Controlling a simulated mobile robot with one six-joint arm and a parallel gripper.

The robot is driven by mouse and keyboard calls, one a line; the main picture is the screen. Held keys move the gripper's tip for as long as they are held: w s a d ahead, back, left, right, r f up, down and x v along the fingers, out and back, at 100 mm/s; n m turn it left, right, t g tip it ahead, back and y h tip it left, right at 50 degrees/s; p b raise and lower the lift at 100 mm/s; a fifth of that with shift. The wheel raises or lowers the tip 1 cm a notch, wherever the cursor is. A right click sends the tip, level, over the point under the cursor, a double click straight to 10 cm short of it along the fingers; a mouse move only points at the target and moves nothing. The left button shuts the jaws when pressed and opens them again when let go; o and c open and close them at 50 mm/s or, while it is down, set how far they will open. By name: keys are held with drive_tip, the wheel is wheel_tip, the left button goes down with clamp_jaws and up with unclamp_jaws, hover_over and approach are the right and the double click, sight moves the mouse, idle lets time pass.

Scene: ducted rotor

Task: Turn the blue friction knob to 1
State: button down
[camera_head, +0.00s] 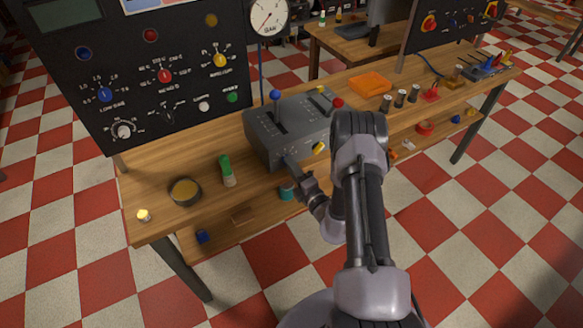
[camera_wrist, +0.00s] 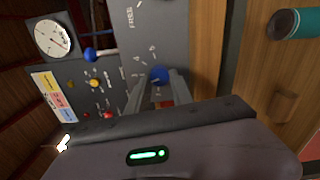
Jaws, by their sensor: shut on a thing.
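The blue friction knob (camera_wrist: 159,74) shows in the wrist view on the front face of the grey lever box (camera_wrist: 155,30), between my finger ends. My gripper (camera_wrist: 163,88) is shut on the knob. White marks and a label that seems to read FREE are printed beside it; the knob's pointer and setting cannot be read. In the head view my gripper (camera_head: 287,163) reaches the lower front face of the grey lever box (camera_head: 262,146). There the knob is hidden by my fingers.
A blue-topped lever (camera_head: 276,95) and a red knob (camera_head: 338,103) rise from the box. A yellow knob (camera_head: 319,148) is close on its front. A green-capped bottle (camera_head: 227,172) and a round tin (camera_head: 185,192) stand left on the bench. A teal cylinder (camera_head: 287,192) is below my gripper.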

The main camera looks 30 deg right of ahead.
drive_tip(key=n+b, duration=0.2)
drive_tip(key=n, duration=1)
drive_tip(key=shift+f, duration=0.15)
drive_tip(key=shift+n, duration=0.3)
drive_tip(key=c, duration=1.1)
unclamp_jaws()
drive_tip(key=shift+s+d, duration=0.1)
drive_tip(key=s, duration=0.5)
drive_tip(key=s+p, duration=0.1)
drive_tip(key=s, duration=0.5)
drive_tip(key=s+p, duration=0.1)
drive_tip(key=s, duration=0.5)
drive_tip(key=shift+s+d, duration=0.15)
drive_tip(key=shift+d, duration=0.1)
